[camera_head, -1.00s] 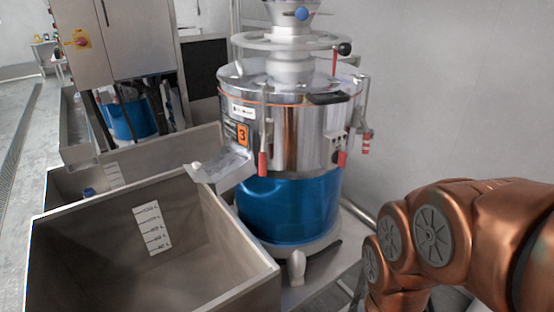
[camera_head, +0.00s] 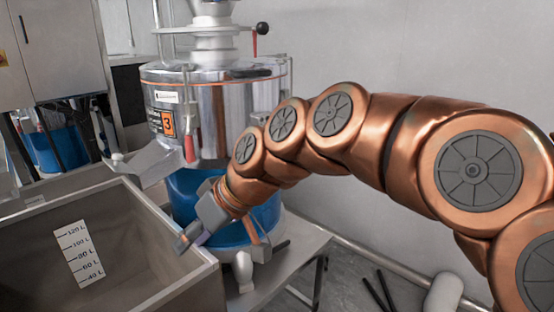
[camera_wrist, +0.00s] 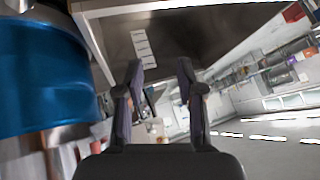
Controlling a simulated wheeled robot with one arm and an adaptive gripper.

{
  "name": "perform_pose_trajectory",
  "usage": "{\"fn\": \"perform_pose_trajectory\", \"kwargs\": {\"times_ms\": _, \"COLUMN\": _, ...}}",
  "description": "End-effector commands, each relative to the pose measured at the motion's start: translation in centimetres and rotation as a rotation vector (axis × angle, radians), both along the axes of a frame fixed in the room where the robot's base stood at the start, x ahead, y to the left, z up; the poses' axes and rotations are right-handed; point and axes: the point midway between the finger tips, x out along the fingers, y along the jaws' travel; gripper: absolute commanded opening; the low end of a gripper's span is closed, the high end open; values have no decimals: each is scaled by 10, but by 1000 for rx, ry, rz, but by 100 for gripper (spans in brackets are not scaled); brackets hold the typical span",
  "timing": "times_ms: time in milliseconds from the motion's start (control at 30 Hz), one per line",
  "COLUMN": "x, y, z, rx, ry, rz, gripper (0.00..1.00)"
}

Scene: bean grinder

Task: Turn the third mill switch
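The third mill (camera_head: 222,105) is a shiny steel drum with an orange 3 label (camera_head: 167,123) and a blue lower body (camera_head: 183,195). It stands behind my arm in the head view. Its switch panel on the front right is hidden behind my arm. My gripper (camera_head: 226,247) is low in front of the blue body, beside the bin's right corner. Its two fingers are spread and empty. In the wrist view, my gripper (camera_wrist: 161,75) also shows two separate fingers with nothing between them. The blue body (camera_wrist: 45,75) is at the left there. No switch shows in either current view.
A grey open bin (camera_head: 150,270) with a litre scale stands at the lower left, close to the fingers. A metal chute (camera_head: 150,160) hangs over it. A red-handled clamp (camera_head: 190,145) is on the drum. The floor at right has a pipe (camera_head: 370,272) and dark rods.

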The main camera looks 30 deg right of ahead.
Motion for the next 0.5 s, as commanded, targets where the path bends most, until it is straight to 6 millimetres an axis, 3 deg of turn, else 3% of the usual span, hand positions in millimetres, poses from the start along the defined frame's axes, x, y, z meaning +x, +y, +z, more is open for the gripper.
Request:
{"fn": "perform_pose_trajectory", "kwargs": {"times_ms": 33, "x": 18, "y": -11, "z": -6, "rx": 32, "ry": -75, "rz": -5, "gripper": 38}}
{"fn": "perform_pose_trajectory", "kwargs": {"times_ms": 200, "x": 66, "y": -62, "z": 26, "rx": 98, "ry": -347, "rz": -38, "gripper": 38}}
{"fn": "perform_pose_trajectory", "kwargs": {"times_ms": 367, "x": 92, "y": -138, "z": 53, "rx": 119, "ry": -596, "rz": -120, "gripper": 38}}
{"fn": "perform_pose_trajectory", "kwargs": {"times_ms": 500, "x": 97, "y": -211, "z": 69, "rx": 104, "ry": -777, "rz": -212, "gripper": 38}}
